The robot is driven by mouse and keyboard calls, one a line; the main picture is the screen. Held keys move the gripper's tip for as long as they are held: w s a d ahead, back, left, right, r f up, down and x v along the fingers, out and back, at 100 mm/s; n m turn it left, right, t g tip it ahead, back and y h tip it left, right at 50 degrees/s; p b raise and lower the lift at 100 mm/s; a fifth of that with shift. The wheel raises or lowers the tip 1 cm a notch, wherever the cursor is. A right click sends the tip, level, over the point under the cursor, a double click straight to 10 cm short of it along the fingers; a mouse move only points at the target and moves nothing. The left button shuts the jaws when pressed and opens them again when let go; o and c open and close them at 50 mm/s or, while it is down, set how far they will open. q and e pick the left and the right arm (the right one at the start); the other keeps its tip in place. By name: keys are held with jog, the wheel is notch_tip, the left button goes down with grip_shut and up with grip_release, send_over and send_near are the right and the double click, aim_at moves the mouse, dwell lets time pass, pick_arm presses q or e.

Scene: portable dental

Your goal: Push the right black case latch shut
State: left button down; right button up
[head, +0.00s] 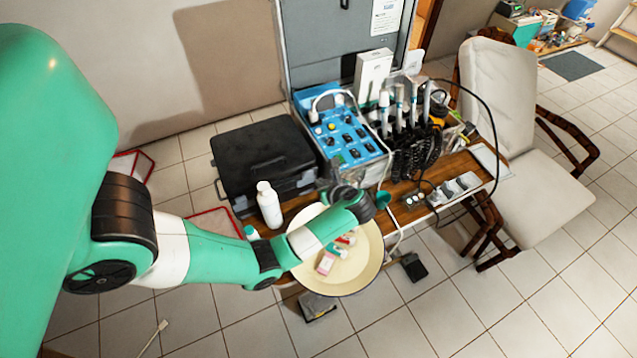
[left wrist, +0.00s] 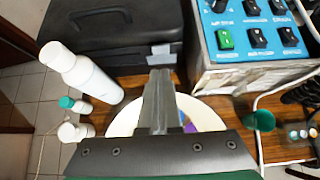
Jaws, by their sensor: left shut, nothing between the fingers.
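The black case (head: 258,160) lies closed on the wooden table, left of the blue dental unit. In the left wrist view the case (left wrist: 115,30) fills the top, its front face toward me. A grey latch (left wrist: 159,51) shows low on the right part of that face; I cannot tell whether it is fully shut. My left gripper (head: 328,182) is at the case's front right corner. In the left wrist view its fingers (left wrist: 158,75) are together and empty, pointing at the latch. Contact cannot be told. My right gripper is not in view.
A white bottle (head: 269,204) stands close to the left of my gripper, in front of the case. A round cream tray (head: 358,268) with small items lies under my wrist. The blue control panel (head: 345,135) is close on the right, with a green cup (head: 383,199) nearby.

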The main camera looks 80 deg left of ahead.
pick_arm(q)
jog(key=r, duration=0.2)
jog(key=d+r, duration=0.1)
jog(key=r, duration=0.1)
jog(key=shift+w+d+r+p, duration=0.1)
jog(key=shift+w+r+p, duration=0.1)
jog(key=shift+r+p, duration=0.2)
